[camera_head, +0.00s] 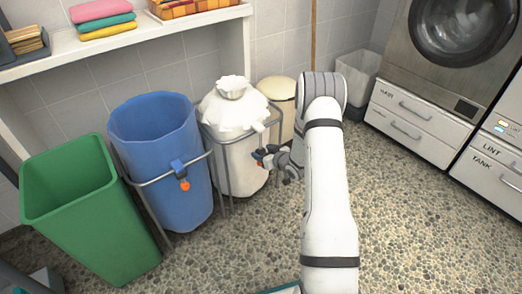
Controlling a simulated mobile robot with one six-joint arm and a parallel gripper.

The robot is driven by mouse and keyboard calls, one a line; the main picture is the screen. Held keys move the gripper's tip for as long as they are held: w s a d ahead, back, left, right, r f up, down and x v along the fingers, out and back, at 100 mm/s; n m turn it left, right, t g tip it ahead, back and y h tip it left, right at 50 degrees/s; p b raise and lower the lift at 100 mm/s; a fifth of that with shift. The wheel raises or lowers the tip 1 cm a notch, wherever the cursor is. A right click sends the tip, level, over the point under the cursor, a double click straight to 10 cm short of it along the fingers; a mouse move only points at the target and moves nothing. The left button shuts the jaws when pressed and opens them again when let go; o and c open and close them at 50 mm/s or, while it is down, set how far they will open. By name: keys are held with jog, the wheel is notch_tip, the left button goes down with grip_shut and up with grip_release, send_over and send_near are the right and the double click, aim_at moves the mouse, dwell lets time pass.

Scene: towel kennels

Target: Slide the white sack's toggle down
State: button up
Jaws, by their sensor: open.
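The white sack (238,158) hangs in a metal frame near the middle of the view. Its neck (231,88) is gathered in a ruffle at the top. A small pale piece that may be its toggle (258,126) shows at its right upper side, but it is too small to be sure. My gripper (258,158) is at the right side of the white sack, pointing left, with dark fingertips close to the sack's front. It is open and nothing shows between its fingers. I cannot tell whether it touches the sack.
A blue sack (160,140) with a blue and orange toggle (181,172) stands left of the white one, in its own frame. A green bin (90,220) is at far left. A beige lidded bin (279,90) stands behind my gripper. Washer drawers (415,120) are at right. Pebbled floor (410,220) is clear.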

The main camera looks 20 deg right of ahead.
jog(key=p+v, duration=0.1)
jog(key=v, duration=0.4)
jog(key=shift+s+d+r+p, duration=0.15)
jog(key=shift+s+p, duration=0.15)
jog(key=s+r+m+g+h+p, duration=0.1)
jog(key=s+r+g+h+p, duration=0.15)
jog(key=r+p, duration=1)
jog(key=s+r+m+g+h+p, duration=0.1)
jog(key=s+r+h+p, duration=0.25)
jog(key=r, duration=1.85)
jog(key=s+a+r+m+g+p, duration=0.1)
jog(key=s+a+r+g+p, duration=0.2)
jog(key=s+r+p, duration=0.5)
jog(key=s+a+r+m+g+y+p, duration=0.1)
jog(key=s+a+r+g+p, duration=0.2)
jog(key=s+r, duration=1.5)
jog(key=s+a+p, duration=0.2)
jog(key=a+p, duration=0.1)
jog(key=p, duration=0.2)
jog(key=shift+a+r, duration=0.3)
jog(key=shift+r, duration=0.1)
